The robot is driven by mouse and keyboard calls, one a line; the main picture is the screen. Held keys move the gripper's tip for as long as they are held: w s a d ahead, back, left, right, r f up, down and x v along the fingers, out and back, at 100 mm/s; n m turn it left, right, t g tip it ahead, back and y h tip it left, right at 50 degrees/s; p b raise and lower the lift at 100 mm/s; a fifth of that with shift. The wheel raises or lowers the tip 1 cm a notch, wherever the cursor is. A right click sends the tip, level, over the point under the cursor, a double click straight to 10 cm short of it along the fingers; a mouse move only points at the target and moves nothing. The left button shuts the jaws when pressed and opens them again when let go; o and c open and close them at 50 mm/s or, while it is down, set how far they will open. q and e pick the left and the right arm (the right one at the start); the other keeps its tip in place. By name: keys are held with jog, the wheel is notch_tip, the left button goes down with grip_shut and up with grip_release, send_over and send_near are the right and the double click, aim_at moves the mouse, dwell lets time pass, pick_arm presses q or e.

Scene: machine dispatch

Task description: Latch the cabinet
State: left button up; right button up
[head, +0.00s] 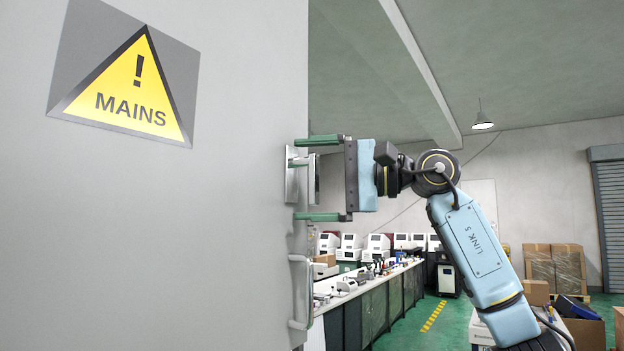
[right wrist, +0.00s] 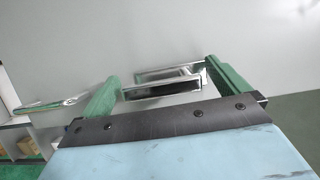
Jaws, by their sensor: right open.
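The grey cabinet (head: 150,230) fills the left of the head view, with a yellow MAINS warning sign (head: 135,90) on its face. A metal latch handle (head: 291,176) sits near the cabinet's right edge. My right gripper (head: 303,180) is open there, one green finger above the handle and one below. In the right wrist view, the shiny handle (right wrist: 165,88) lies between the two spread fingers of the gripper (right wrist: 160,75). I cannot tell whether either finger touches it. My left gripper is not in view.
A second, fixed-looking bar handle (head: 303,292) is lower on the cabinet's edge, just below the gripper. A long workbench (head: 375,295) with machines stands beyond. Cardboard boxes (head: 553,268) are at the right. The green floor between is partly clear.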

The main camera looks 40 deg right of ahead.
jog(key=b+v, duration=0.2)
jog(key=v, duration=1.1)
jog(key=shift+d, duration=0.15)
jog(key=shift+s, duration=0.1)
